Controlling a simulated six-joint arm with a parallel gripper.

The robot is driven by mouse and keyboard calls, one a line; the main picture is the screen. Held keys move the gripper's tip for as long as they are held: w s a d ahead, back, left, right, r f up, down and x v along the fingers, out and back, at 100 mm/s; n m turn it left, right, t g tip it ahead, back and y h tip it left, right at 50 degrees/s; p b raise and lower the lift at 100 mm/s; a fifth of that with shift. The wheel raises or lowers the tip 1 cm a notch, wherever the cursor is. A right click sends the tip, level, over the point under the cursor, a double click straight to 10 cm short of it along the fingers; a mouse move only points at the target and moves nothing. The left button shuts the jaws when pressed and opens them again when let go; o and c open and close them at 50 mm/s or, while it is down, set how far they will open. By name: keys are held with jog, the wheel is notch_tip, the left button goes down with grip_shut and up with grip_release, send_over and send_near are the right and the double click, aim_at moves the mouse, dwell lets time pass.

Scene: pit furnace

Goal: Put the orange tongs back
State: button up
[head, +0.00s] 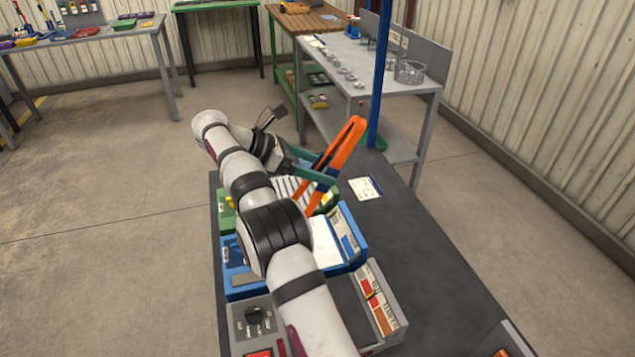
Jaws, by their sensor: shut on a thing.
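The orange tongs (343,148) stand tilted above the dark bench, wide end up and leaning right. Two thin orange legs run down to the left, beside the green tray. My gripper (322,172), with green fingers, is shut on the tongs around their middle. Whether the lower tips touch anything is not clear. My arm hides much of this tray.
A blue tray (240,291) and a grey tray (237,344) with coloured parts sit nearer on the dark bench (440,290). A white card (365,189) lies right of the tongs. A blue post (379,80) rises just behind them. The bench's right side is mostly clear.

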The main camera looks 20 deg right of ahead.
notch_tip(320, 180, up, 3)
jog(key=shift+f, duration=0.1)
dwell(0.4)
